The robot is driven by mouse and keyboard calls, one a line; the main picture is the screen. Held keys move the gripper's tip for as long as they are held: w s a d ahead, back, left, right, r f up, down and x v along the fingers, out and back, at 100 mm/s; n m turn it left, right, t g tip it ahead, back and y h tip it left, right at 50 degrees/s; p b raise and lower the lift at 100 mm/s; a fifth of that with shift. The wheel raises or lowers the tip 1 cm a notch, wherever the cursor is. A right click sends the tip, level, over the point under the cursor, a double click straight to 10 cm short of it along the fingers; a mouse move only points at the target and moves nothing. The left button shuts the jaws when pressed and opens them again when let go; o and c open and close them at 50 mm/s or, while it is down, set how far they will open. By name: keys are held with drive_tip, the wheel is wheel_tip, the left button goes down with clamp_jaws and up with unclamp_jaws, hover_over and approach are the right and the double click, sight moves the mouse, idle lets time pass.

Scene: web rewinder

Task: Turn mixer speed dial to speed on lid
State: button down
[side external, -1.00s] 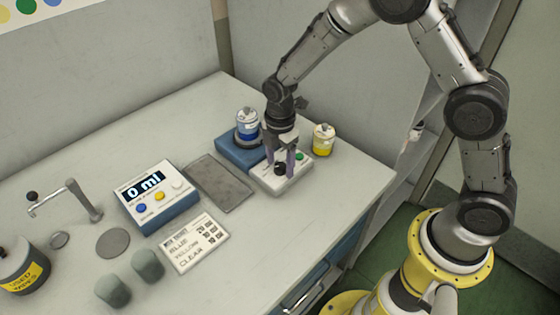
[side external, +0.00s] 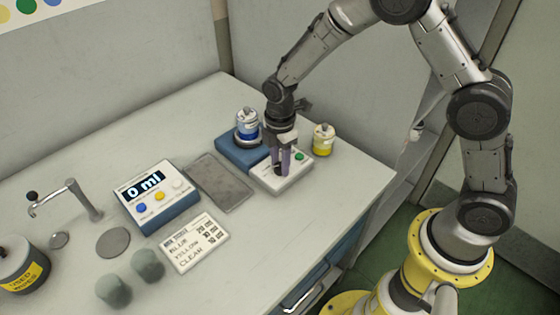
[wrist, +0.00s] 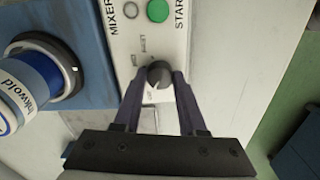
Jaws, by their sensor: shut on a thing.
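The mixer's dark speed dial (wrist: 158,74) sits on the white control panel (side external: 294,177), below the green START button (wrist: 158,10). My gripper (wrist: 160,80) points down at the panel, its two purple fingers shut on the dial from either side. In the side view my gripper (side external: 281,172) hides most of the dial. Small print around the dial is too blurred to read. A blue-and-white tin (side external: 247,124) stands on the mixer's blue base (side external: 232,150); it also shows in the wrist view (wrist: 22,88). Its lid's marking cannot be read.

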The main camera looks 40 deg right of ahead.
sight(280, 165)
drive_tip(key=m, duration=0.4)
drive_tip(key=shift+m, duration=0.3)
drive_tip(key=m, duration=0.3)
drive_tip(key=shift+m, duration=0.3)
drive_tip(key=m, duration=0.4)
drive_tip(key=shift+r+m, duration=0.1)
drive_tip(key=shift+m, duration=1.8)
drive_tip(key=shift+c, duration=2.3)
unclamp_jaws()
wheel_tip(280, 165, up, 14)
